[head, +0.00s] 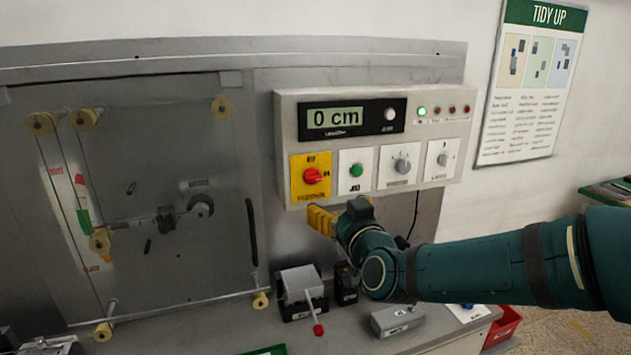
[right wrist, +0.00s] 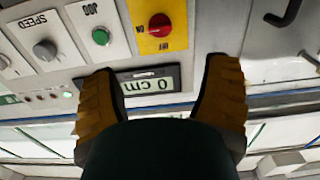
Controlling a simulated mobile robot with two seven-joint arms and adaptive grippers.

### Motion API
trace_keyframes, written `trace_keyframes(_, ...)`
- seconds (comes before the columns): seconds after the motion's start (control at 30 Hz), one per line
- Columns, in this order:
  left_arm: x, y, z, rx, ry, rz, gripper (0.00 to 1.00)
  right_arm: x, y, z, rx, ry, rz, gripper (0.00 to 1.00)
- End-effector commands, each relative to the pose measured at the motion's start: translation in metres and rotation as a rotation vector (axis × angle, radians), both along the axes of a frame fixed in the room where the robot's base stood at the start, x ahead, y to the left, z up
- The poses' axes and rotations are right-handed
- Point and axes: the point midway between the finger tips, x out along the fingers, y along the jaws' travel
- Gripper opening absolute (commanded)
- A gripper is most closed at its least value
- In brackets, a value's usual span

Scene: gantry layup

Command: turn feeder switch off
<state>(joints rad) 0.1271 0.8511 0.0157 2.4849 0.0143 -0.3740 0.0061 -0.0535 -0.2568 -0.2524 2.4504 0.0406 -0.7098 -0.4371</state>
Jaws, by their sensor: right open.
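The control box (head: 285,115) on the back panel carries a yellow plate (head: 297,184) with a red rotary knob (head: 313,175); its lettering is too blurred to read surely. My right gripper (head: 322,219) is just below the box, under the yellow plate, apart from the knob. In the right wrist view, which is upside down, the red knob (right wrist: 159,25) lies beyond the fingers of the open, empty gripper (right wrist: 160,72). The knob's exact angle is hard to tell. My left gripper is not in view.
A green button (head: 356,170) and two grey knobs (head: 402,165) sit right of the red knob. The display (head: 335,118) reads 0 cm, and a green lamp (head: 422,111) is lit. A grey device with a red-tipped lever (head: 318,329) stands on the bench below.

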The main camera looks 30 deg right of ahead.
Motion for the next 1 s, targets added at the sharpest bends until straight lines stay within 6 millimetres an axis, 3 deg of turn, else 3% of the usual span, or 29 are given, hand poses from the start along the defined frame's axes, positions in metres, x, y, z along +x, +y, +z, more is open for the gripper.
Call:
trace_keyframes(0.17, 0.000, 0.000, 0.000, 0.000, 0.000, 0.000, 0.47, 0.015, -0.004, 0.001, -0.003, -0.002, -0.001, 0.76)
trace_keyframes(0.7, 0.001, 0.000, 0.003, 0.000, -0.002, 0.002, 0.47, 0.107, -0.026, 0.001, -0.004, -0.002, 0.000, 0.76)
trace_keyframes(1.0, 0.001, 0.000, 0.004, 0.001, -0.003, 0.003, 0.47, 0.131, -0.032, 0.001, -0.002, -0.003, -0.001, 0.76)
